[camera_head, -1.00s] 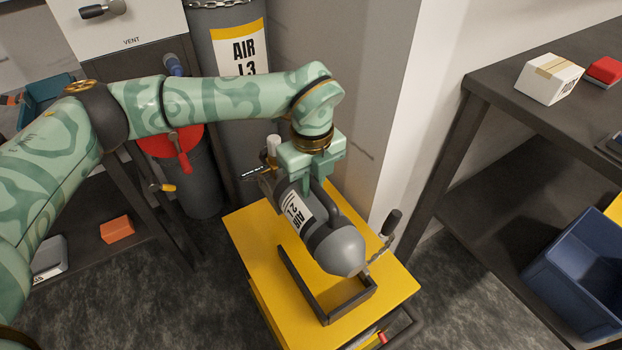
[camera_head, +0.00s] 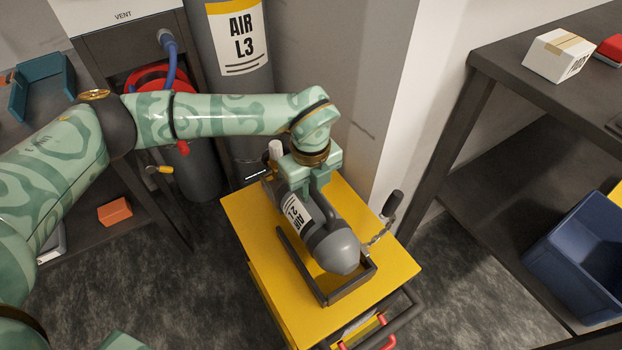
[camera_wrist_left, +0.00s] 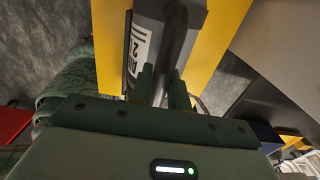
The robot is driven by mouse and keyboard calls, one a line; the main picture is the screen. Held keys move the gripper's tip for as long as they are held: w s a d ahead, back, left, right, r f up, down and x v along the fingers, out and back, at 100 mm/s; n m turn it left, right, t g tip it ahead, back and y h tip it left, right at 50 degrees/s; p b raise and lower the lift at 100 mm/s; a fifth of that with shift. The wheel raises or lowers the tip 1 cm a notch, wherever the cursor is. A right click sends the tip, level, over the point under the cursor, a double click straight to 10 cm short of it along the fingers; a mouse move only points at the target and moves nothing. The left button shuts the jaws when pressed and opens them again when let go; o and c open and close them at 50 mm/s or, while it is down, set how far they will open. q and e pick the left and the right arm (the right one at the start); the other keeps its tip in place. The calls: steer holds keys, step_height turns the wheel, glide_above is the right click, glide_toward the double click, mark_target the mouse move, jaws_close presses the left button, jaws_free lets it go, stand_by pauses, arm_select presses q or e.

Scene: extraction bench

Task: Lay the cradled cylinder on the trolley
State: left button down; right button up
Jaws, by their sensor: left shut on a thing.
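The grey cylinder (camera_head: 338,250) has a white "AIR L2" label and lies on its side at the dark cradle frame (camera_head: 297,265) on top of the yellow trolley (camera_head: 395,265). Its rounded end points toward the lower right. My left gripper (camera_head: 318,188) is above it, shut on its dark handle. In the left wrist view, the fingers (camera_wrist_left: 165,88) close around the handle, with the label (camera_wrist_left: 140,48) beside them. Whether the cylinder touches the trolley or cradle is hard to tell. My right gripper is not in view.
A tall "AIR L3" cylinder (camera_head: 243,60) stands behind the trolley. A grey wall corner is close behind it. A dark shelf (camera_head: 490,68) with a white box (camera_head: 557,54) and a blue bin (camera_head: 580,260) is at right.

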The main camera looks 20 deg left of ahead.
mark_target(311, 202)
arm_select(q)
steer(key=shift+w+f, duration=0.1)
steer(key=shift+f, duration=1.65)
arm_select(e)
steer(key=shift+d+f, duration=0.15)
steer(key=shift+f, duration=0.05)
arm_select(q)
steer(key=shift+f, duration=0.35)
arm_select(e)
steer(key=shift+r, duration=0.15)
arm_select(q)
steer(key=c, duration=1.3)
jaws_free()
steer(key=shift+o, duration=0.2)
steer(key=shift+s+f, duration=0.2)
steer(key=shift+f, duration=0.05)
step_height(311, 202, up, 17)
steer(key=p, duration=0.6)
steer(key=shift+f, duration=0.2)
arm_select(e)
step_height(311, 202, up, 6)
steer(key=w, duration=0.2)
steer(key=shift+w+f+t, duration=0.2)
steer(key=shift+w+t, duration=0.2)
